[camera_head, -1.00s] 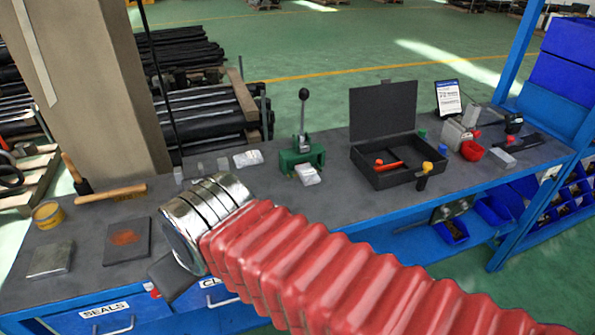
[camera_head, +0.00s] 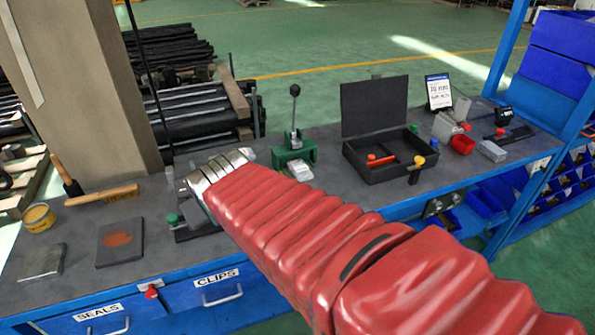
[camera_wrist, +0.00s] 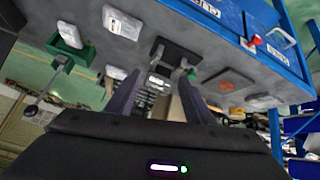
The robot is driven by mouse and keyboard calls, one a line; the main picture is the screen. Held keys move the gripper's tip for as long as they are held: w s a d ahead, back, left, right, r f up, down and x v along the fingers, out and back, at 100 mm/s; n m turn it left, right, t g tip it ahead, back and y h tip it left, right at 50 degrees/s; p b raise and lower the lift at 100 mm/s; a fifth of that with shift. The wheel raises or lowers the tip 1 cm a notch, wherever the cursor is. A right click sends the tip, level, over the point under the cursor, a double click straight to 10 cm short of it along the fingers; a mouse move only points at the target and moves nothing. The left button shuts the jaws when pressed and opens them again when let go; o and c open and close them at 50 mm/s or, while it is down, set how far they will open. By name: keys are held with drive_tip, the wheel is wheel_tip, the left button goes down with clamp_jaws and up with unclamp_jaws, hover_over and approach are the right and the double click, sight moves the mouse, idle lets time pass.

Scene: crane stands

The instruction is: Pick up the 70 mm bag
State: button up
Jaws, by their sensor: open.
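Several clear-white bags lie on the grey bench; I cannot read a size on any, so I cannot tell which is the 70 mm bag. In the wrist view, one bag (camera_wrist: 122,22) lies near the bench's front edge, another (camera_wrist: 116,72) lies farther back, and a third (camera_wrist: 69,34) lies by the green press (camera_wrist: 66,50). That third bag also shows in the head view (camera_head: 300,171). My gripper (camera_wrist: 160,82) is open and empty above the bench, with its two dark fingers spread. In the head view my red-sleeved arm hides its fingers.
A dark fixture with a green knob (camera_head: 172,218) stands beside my wrist. An open black case (camera_head: 385,165) and a red cup (camera_head: 462,147) lie right.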

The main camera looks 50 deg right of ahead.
drive_tip(key=w+d+f+m+h, duration=0.1)
drive_tip(key=w+d+f+h, duration=0.15)
drive_tip(key=d, duration=0.95)
drive_tip(key=m+t, duration=0.2)
drive_tip(key=t, duration=0.2)
approach(300, 168)
drive_tip(key=shift+s+a+r+h, duration=0.15)
drive_tip(key=shift+s+a+r, duration=0.1)
drive_tip(key=shift+s+a, duration=0.15)
drive_tip(key=shift+s+a+r+h, duration=0.1)
drive_tip(key=shift+s+a+r, duration=0.15)
drive_tip(key=shift+a, duration=0.2)
drive_tip(key=shift+s+d+f, duration=0.25)
drive_tip(key=shift+s, duration=0.2)
drive_tip(key=shift+x, duration=4.3)
drive_tip(key=shift+w+a, duration=0.1)
drive_tip(key=shift+w, duration=0.05)
